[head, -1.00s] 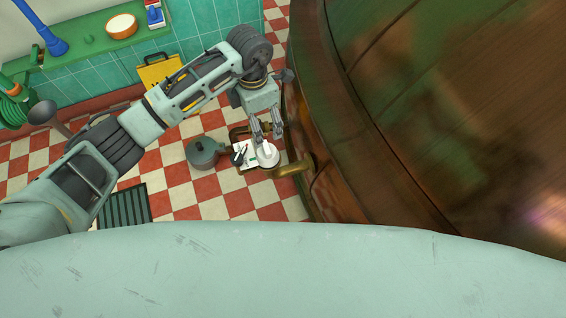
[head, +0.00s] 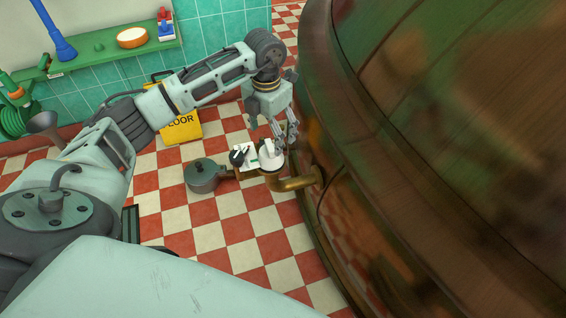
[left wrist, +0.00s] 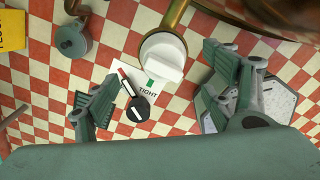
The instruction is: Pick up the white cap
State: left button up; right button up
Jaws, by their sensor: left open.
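The white cap (head: 269,156) sits on the end of a brass pipe near the foot of the copper kettle; it has a raised grip bar across its top. In the left wrist view the cap (left wrist: 165,62) lies ahead of the fingers, near the middle. My left gripper (head: 286,139) is open and empty just above and beside the cap. In the left wrist view its spread fingers (left wrist: 158,92) show on either side, apart from the cap. The cap's far side is partly hidden by the fingers in the head view. My right gripper is in neither view.
The copper kettle (head: 440,120) fills the right side. The brass pipe (head: 296,183) runs from it. Beside the cap are a white card marked TIGHT (left wrist: 150,88) and a dark round gauge-like piece (left wrist: 138,109).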

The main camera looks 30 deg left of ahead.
aim_at(269, 144)
pick_arm(q)
notch_tip(269, 144, down, 2)
jog(key=shift+f, duration=0.1)
jog(key=f, duration=0.1)
jog(key=f+b, duration=0.1)
jog(key=f, duration=0.2)
jog(key=shift+s+f, duration=0.1)
jog(key=shift+s, duration=0.15)
jog(key=shift+f, duration=0.45)
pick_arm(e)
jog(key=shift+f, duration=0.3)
pick_arm(q)
jog(key=shift+c, duration=0.2)
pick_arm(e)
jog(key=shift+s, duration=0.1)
pick_arm(q)
jog(key=shift+r, duration=0.1)
jog(key=c, duration=1.1)
jog(key=shift+r, duration=0.1)
